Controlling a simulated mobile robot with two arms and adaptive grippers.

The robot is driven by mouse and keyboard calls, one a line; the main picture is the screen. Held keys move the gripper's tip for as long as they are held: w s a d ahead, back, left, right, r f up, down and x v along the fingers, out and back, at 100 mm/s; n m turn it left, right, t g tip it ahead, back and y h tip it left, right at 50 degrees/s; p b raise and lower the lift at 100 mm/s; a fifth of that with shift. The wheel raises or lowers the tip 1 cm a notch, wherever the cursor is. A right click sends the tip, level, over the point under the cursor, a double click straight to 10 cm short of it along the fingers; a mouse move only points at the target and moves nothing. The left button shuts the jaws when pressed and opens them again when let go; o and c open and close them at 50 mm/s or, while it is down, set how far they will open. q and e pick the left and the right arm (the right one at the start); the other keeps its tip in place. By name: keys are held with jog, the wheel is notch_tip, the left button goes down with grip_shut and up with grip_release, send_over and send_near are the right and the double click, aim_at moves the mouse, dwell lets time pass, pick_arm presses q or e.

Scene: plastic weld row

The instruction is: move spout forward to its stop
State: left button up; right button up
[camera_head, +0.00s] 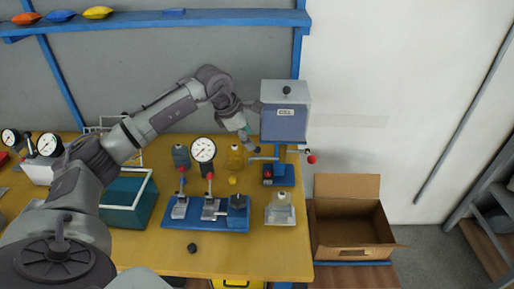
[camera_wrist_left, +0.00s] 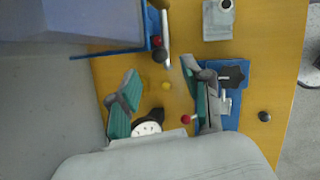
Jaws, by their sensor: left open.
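The blue-grey machine (camera_head: 284,122) with a label stands at the back right of the table on a blue post. A thin metal bar, which looks like the spout (camera_head: 263,158), sticks out to the left below its box. The bar also shows in the wrist view (camera_wrist_left: 166,45), near the top centre. My left gripper (camera_head: 250,130) is beside the box's left side, above and left of the bar. In the wrist view its fingers (camera_wrist_left: 160,70) are spread, with nothing between them, and the bar lies just beyond the tips. My right gripper is not seen.
A red ball knob (camera_head: 311,159) sticks out right of the post. A blue fixture (camera_head: 236,222) with toggle clamps and a round gauge (camera_head: 203,149) stand left of the machine. A metal block (camera_head: 280,214) sits in front. An open cardboard box (camera_head: 352,253) is at the right.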

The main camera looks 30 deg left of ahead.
aim_at(257, 150)
pick_arm(q)
jog(key=p+x, duration=0.1)
jog(key=x, duration=0.6)
jog(key=shift+w+f, duration=0.1)
jog(key=shift+f, duration=0.1)
grip_shut()
